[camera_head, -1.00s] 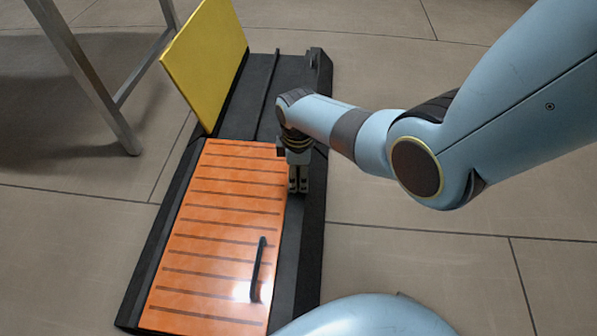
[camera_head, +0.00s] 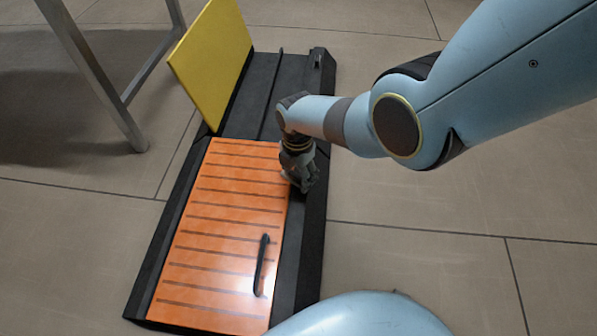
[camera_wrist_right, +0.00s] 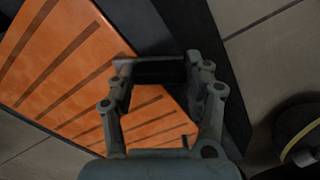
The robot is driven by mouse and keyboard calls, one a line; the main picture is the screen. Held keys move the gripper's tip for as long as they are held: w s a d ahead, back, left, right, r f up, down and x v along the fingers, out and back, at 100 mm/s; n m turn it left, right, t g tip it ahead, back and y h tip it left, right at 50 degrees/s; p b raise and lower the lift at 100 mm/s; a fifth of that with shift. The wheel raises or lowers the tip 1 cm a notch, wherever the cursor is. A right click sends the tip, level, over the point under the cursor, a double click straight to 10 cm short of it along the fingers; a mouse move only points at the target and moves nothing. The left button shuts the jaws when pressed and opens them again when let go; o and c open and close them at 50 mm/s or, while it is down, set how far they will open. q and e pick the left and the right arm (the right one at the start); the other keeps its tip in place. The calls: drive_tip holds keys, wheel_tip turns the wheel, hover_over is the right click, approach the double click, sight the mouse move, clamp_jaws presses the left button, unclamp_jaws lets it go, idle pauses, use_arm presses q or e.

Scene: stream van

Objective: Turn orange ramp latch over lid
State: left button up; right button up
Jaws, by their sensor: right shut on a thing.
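The orange ramp lid (camera_head: 225,240) with dark stripes lies flat, shut in a black frame; it fills the left of the right wrist view (camera_wrist_right: 60,60). A black bar handle (camera_head: 261,265) is on its lower right part. My right gripper (camera_head: 306,186) points down at the lid's upper right edge. In the right wrist view its fingers (camera_wrist_right: 160,72) are closed around a small dark piece, seemingly the latch, at the lid's edge. My left gripper is not in view.
A yellow panel (camera_head: 212,62) stands open at the far end of the black frame (camera_head: 312,250). A metal table leg (camera_head: 92,75) stands at the left. The tiled floor (camera_head: 430,280) to the right is clear.

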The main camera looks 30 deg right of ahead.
sight(297, 178)
drive_tip(key=n, duration=0.2)
drive_tip(key=shift+a+n, duration=0.1)
drive_tip(key=shift+n, duration=0.2)
drive_tip(key=n, duration=0.2)
drive_tip(key=shift+s+n, duration=0.1)
drive_tip(key=shift+n, duration=0.2)
drive_tip(key=shift+a+n+p, duration=0.1)
drive_tip(key=shift+n+p, duration=0.2)
drive_tip(key=shift+n, duration=0.3)
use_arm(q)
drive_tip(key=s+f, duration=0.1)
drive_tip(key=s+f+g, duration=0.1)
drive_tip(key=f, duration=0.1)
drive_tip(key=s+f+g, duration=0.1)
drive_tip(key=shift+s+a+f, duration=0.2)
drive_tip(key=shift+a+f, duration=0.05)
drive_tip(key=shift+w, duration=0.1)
use_arm(e)
drive_tip(key=o, duration=1.2)
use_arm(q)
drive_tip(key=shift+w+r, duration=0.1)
use_arm(e)
wheel_tip(297, 178, up, 12)
